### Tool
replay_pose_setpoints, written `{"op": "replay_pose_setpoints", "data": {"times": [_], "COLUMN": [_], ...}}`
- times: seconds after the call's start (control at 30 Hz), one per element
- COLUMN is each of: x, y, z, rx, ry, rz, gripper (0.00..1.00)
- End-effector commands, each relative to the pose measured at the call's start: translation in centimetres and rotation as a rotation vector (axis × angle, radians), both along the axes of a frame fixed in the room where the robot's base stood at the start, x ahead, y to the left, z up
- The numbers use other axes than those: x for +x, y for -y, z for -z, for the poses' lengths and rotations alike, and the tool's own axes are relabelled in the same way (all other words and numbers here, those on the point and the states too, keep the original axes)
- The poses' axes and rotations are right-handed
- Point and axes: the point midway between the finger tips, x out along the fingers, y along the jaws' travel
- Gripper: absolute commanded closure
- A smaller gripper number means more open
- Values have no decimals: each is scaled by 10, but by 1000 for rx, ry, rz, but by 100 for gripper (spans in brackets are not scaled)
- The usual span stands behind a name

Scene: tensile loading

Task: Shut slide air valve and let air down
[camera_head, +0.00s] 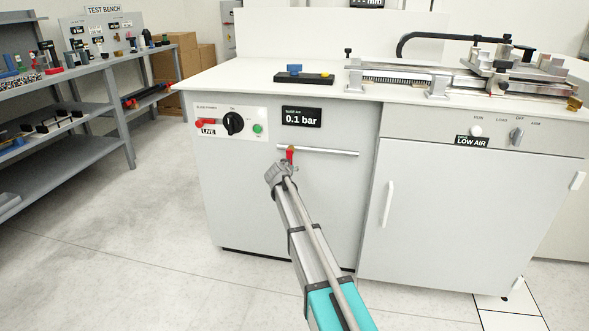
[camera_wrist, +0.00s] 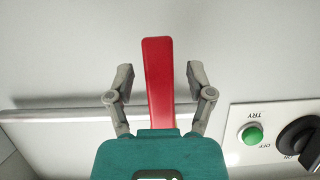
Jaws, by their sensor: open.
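The red valve lever (camera_head: 290,151) is on the front of the left cabinet, at the silver rail and below a display (camera_head: 302,117) reading 0.1 bar. In the wrist view the lever (camera_wrist: 158,75) stands straight up in the picture between my fingers. My gripper (camera_head: 283,172) is open, and its two fingers (camera_wrist: 157,85) are on either side of the lever with a gap on each side. The lever's lower end is hidden behind the gripper body in the wrist view.
A panel (camera_head: 240,111) left of the display carries a red handle (camera_head: 207,121) marked LIVE, a black knob (camera_head: 233,123) and a green button (camera_head: 258,129). The silver rail (camera_head: 330,152) runs beside the lever. A LOW AIR label (camera_head: 472,141) is on the right cabinet. Shelving stands left.

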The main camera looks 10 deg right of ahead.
Motion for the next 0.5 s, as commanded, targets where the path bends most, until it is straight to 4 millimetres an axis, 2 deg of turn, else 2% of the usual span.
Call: {"op": "replay_pose_setpoints", "data": {"times": [0.27,0.47,0.5], "x": [-7,-22,-29], "y": [2,1,3], "z": [3,7,8], "rx": [0,0,0], "ry": [0,1,-15], "rz": [2,4,9], "gripper": [31,31,31]}}
